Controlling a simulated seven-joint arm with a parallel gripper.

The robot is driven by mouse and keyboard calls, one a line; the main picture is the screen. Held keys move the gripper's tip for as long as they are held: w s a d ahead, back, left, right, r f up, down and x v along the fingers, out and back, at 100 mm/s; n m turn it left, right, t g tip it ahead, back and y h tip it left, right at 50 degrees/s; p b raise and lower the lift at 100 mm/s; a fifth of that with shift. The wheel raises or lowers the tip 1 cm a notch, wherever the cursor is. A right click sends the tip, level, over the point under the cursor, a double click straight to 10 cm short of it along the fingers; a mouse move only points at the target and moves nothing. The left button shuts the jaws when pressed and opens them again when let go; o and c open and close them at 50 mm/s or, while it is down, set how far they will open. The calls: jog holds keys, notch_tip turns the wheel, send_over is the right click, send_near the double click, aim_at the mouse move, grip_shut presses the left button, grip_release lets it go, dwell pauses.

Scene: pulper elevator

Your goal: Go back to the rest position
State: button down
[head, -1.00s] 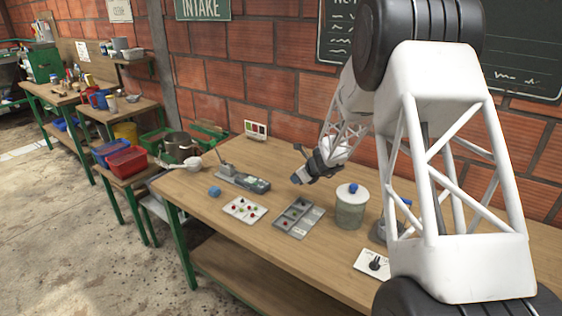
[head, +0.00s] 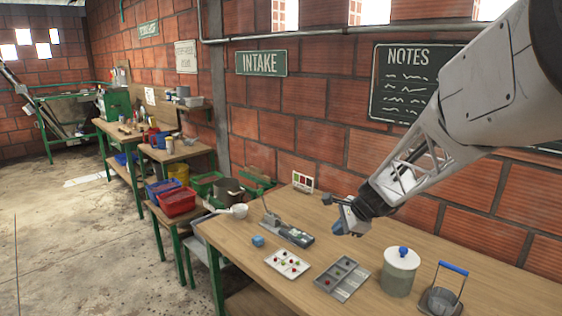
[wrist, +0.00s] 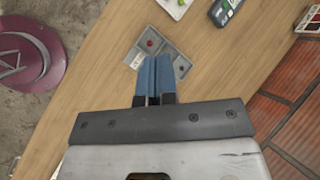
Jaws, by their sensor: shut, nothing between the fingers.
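My gripper (head: 341,226) hangs above the wooden table (head: 331,257), behind the sorting tray as seen in the head view. Its blue fingers (wrist: 153,80) are together with nothing between them. In the wrist view they point toward the grey compartment tray (wrist: 177,54), which lies below and apart from them. The same tray (head: 349,289) shows in the head view with small red pieces in it.
Near the arm stand a lidded jar (head: 400,275), a caddy with a blue handle (head: 443,300), a white tray of small pieces (head: 287,263), a grey device (head: 296,236) and a blue block (head: 258,240). The brick wall (head: 300,142) rises behind the table.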

jog(key=s+d+r+n+h, duration=0.1)
jog(key=s+r+n+h, duration=0.2)
jog(key=s+n, duration=0.5)
jog(key=s+r+n+g+h, duration=0.1)
jog(key=s+r+n+h, duration=0.2)
jog(key=s, duration=2.7)
jog(key=shift+d+r+n, duration=0.25)
jog(key=shift+d+n, duration=0.1)
jog(key=shift+n, duration=2.15)
